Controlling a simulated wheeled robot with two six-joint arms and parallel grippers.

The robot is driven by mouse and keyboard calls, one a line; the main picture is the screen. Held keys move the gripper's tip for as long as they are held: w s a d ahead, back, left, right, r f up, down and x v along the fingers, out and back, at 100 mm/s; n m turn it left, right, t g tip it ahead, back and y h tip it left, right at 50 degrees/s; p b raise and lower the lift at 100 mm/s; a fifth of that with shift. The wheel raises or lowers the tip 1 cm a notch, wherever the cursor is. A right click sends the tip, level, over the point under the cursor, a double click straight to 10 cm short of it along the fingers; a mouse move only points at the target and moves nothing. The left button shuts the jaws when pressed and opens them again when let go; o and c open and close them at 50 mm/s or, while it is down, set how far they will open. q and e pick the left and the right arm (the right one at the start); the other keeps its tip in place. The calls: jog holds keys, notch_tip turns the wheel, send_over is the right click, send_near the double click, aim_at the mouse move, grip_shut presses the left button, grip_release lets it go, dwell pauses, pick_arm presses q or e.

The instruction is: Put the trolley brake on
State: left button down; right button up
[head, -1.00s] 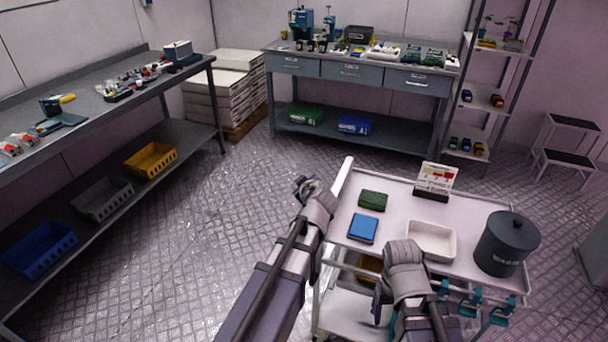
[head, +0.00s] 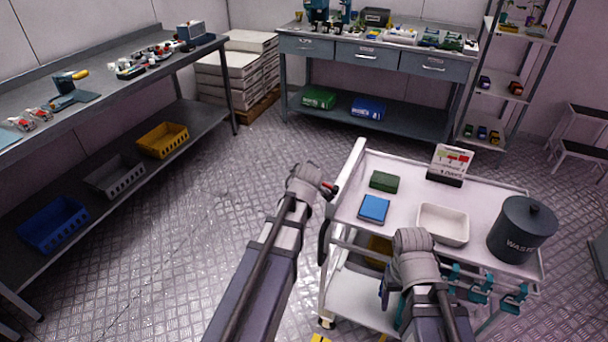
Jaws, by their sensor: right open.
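The white trolley (head: 405,168) stands at the right, with its handle bar at the left end. A small wheel (head: 327,322) shows under its near left corner. I cannot make out a brake lever. My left gripper (head: 330,190) is beside the trolley's left end, near the handle; a small red spot shows by its tip, and I cannot tell whether it is open or touching. My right gripper (head: 386,292) is open, low at the trolley's near side, partly hidden by its own wrist.
The trolley top holds a green box (head: 384,181), a blue box (head: 374,208), a white tray (head: 442,224), a sign (head: 450,162) and a dark waste bin (head: 521,229). A yellow patch (head: 320,338) lies at the bottom edge. Open floor (head: 200,230) is to the left.

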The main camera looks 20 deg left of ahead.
pick_arm(q)
jog(key=shift+s+d+f, duration=0.1)
jog(key=shift+d+f, duration=0.15)
jog(key=shift+d, duration=0.05)
jog(key=c, duration=0.9)
grip_release()
jog(key=shift+o, duration=2.3)
jog(key=shift+a, duration=0.1)
jog(key=shift+r, duration=0.1)
jog(key=p+v, duration=0.4)
jog(key=v, duration=0.3)
jog(key=shift+s+r+p, duration=0.2)
jog(key=shift+p, duration=0.15)
